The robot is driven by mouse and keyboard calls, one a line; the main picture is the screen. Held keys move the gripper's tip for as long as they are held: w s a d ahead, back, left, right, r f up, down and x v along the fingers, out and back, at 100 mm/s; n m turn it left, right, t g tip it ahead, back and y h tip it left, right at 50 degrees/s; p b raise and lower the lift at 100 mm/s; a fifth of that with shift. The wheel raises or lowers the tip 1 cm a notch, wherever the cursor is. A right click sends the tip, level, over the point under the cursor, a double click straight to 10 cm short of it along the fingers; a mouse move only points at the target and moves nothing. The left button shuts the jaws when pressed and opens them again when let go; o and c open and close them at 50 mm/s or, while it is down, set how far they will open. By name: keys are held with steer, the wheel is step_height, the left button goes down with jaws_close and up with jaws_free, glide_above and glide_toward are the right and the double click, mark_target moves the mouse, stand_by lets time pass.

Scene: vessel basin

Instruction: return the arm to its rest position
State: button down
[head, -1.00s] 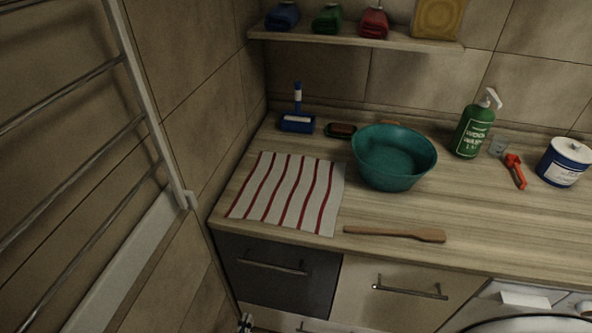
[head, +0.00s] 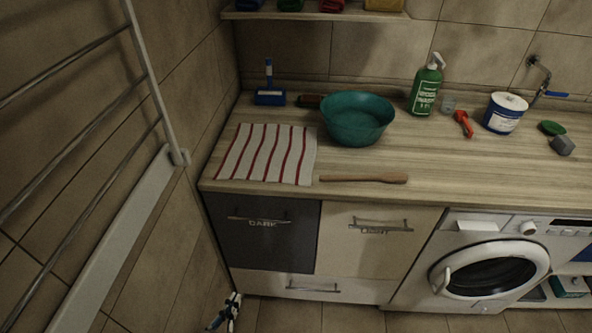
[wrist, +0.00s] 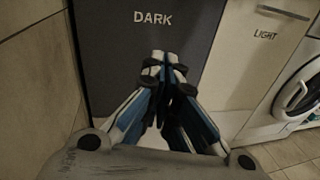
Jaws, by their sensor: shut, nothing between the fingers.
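My gripper (wrist: 163,62) is in the wrist view, its blue, white and black fingers drawn together with nothing between them. It points toward the lower part of the dark drawer front (wrist: 110,40) marked DARK, well below the countertop. In the head view a small part of my gripper (head: 232,304) shows low down, near the floor, to the left of the cabinet base. The rest of my arm is out of the head view.
The countertop (head: 450,165) holds a teal basin (head: 357,118), striped cloth (head: 265,153), wooden spatula (head: 364,179), green bottle (head: 426,88) and white tub (head: 504,113). A towel rail (head: 150,80) lines the left wall. A washing machine (head: 440,255) stands right. The floor (head: 345,318) before the cabinet looks clear.

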steer(key=w+d+r+m+g+h, duration=0.3)
steer(key=d+r+m, duration=0.1)
steer(key=r, duration=0.3)
steer(key=w+d+r+m+g+h, duration=0.3)
steer(key=d+r+m, duration=0.15)
steer(key=r, duration=0.35)
steer(key=d+r+m+g, duration=0.7)
steer(key=d+r+m, duration=0.1)
steer(key=d+r, duration=0.35)
steer(key=s+d+r+m+y, duration=0.5)
steer(key=s+r+m, duration=0.2)
steer(key=s, duration=0.2)
steer(key=s+d+r+m+t+y, duration=0.1)
steer(key=s+d+r+m+y, duration=0.5)
steer(key=s+r+m, duration=0.1)
steer(key=shift+s+d+r+m, duration=0.35)
steer(key=shift+s+m, duration=0.2)
steer(key=shift+s, duration=0.65)
